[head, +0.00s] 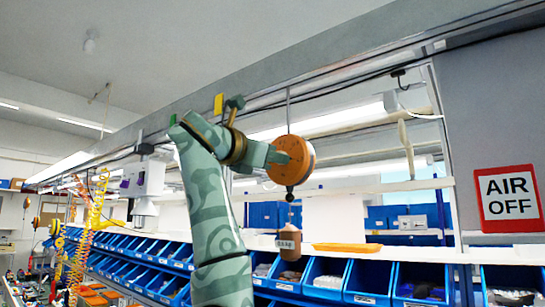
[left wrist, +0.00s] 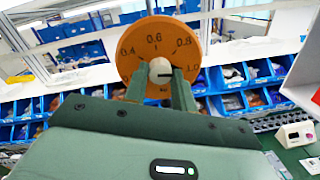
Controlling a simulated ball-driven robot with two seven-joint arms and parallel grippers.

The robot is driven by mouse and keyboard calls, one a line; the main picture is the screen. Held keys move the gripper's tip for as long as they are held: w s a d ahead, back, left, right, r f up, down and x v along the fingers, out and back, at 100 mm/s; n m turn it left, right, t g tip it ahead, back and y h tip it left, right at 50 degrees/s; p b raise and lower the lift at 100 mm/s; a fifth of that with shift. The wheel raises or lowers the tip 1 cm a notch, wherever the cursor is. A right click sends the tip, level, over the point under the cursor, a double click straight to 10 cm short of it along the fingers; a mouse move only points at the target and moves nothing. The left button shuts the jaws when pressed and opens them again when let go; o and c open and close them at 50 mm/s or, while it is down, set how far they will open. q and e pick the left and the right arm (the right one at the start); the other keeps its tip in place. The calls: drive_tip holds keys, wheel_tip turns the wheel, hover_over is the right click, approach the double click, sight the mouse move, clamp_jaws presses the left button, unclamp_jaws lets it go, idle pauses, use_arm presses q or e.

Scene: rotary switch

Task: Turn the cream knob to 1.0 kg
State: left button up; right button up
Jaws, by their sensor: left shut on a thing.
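The orange round dial (left wrist: 130,58) faces the left wrist camera, with 0.4, 0.6, 0.8 and 1.0 readable around its upper half. The cream knob (left wrist: 157,66) sits at its centre. A short dark mark on the knob points to the right, roughly toward the 1.0 side; its exact alignment is hard to tell. My left gripper (left wrist: 161,76) is shut on the knob, one finger on each side. In the head view the dial (head: 298,147) hangs from a rod, and my left gripper (head: 279,158) reaches it from the left.
A brown pot-like weight (head: 290,252) hangs below the dial. Blue bins (head: 328,276) line the shelf beneath, with an orange tray (head: 347,247) above them. A red-framed AIR OFF sign (head: 508,198) is on the right panel. An overhead beam runs above my arm.

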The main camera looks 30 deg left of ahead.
use_arm(q)
drive_tip(key=shift+f, duration=0.1)
drive_tip(key=o, duration=1)
drive_tip(key=shift+s, duration=0.1)
drive_tip(key=s+a+b, duration=0.2)
drive_tip(key=s+b, duration=0.2)
drive_tip(key=s, duration=1.2)
drive_tip(key=shift+a+f, duration=0.15)
drive_tip(key=shift+f, duration=0.1)
drive_tip(key=shift+w, duration=0.1)
